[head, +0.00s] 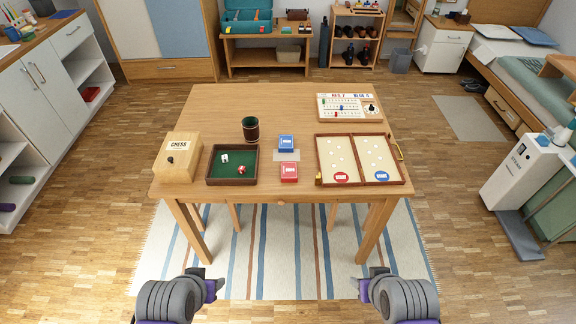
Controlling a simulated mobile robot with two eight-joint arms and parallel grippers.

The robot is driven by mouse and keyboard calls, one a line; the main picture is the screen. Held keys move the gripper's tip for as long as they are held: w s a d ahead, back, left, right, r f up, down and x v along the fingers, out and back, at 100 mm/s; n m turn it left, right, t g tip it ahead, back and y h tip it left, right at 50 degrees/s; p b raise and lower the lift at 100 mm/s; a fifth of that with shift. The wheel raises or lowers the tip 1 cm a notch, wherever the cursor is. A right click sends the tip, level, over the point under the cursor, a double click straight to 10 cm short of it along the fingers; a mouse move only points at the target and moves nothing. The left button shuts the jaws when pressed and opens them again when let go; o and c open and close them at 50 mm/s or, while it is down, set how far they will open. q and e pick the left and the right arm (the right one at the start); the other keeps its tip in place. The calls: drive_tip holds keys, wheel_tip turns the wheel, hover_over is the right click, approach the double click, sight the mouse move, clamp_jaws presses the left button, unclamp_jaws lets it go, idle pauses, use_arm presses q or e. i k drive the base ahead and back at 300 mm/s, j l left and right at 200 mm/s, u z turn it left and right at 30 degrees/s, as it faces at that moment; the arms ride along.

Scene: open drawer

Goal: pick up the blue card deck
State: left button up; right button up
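The blue card deck (286,143) lies on the wooden table (215,105), just behind the red card deck (289,172), with a pale flat pad (287,156) between them. My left gripper (219,288) is low in the head view, in front of the table and over the striped rug. My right gripper (358,286) is at about the same height on the right. Both are well apart from the deck. Their finger gaps are too small to make out, and nothing shows in them.
A dice tray (210,166), a dark cup (250,128) and a chess box (177,158) stand left of the decks. A folding game board (359,136) lies to the right, with a scoreboard (348,106) behind it. The back left of the tabletop is clear.

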sight(286, 145)
drive_tip(key=i+l, duration=0.2)
drive_tip(key=i, duration=0.15)
drive_tip(key=i+l, duration=0.25)
drive_tip(key=i+l+u, duration=0.15)
drive_tip(key=u, duration=0.2)
drive_tip(key=i+l+u, duration=0.2)
drive_tip(key=u, duration=0.15)
drive_tip(key=i+l+u, duration=0.35)
drive_tip(key=k+j+u, duration=0.1)
drive_tip(key=u, duration=0.5)
